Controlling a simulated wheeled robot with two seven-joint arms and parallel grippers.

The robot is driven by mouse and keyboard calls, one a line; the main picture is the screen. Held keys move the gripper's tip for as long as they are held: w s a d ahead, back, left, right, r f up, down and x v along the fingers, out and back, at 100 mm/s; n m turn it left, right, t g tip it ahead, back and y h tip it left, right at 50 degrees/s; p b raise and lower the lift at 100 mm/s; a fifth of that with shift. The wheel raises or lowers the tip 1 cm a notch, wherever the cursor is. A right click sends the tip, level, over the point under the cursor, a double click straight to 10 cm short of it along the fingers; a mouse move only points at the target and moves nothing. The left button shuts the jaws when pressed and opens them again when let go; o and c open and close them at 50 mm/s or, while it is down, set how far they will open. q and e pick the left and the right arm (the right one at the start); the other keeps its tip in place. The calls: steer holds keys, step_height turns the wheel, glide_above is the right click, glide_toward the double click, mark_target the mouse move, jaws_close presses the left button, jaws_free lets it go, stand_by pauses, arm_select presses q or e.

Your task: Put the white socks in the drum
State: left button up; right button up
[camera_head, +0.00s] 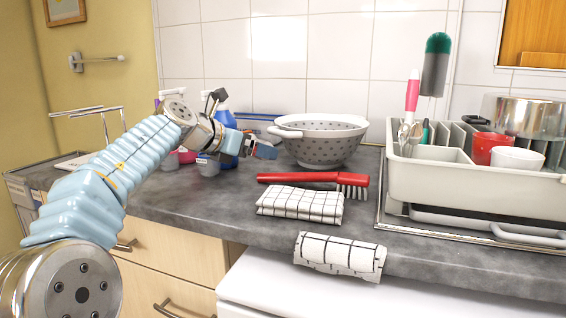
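I see no white socks and no drum in the head view. My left arm reaches in from the left over the counter, and its blue-tipped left gripper (264,149) is near the colander, to the left of it. The gripper is small and seen side-on, so I cannot tell whether its fingers are open or shut. I see nothing clearly held in it. My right gripper is not in view.
A white colander (322,143), a red brush (314,179) and a folded checked cloth (301,204) are on the grey counter (220,196). Another checked cloth (340,256) hangs at its front edge, above a white surface (300,296). A dish rack (450,186) stands right. Bottles stand behind my arm.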

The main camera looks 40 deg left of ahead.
mark_target(276, 170)
arm_select(q)
steer(key=x, duration=0.4)
steer(key=shift+w+d+f, duration=0.1)
steer(key=shift+w+f, duration=0.15)
steer(key=shift+f, duration=0.05)
steer(key=x, duration=0.2)
steer(key=f+x, duration=0.1)
steer(key=x, duration=0.1)
steer(key=shift+b, duration=0.3)
steer(key=shift+s, duration=0.1)
steer(key=o, duration=0.7)
steer(key=shift+f, duration=0.1)
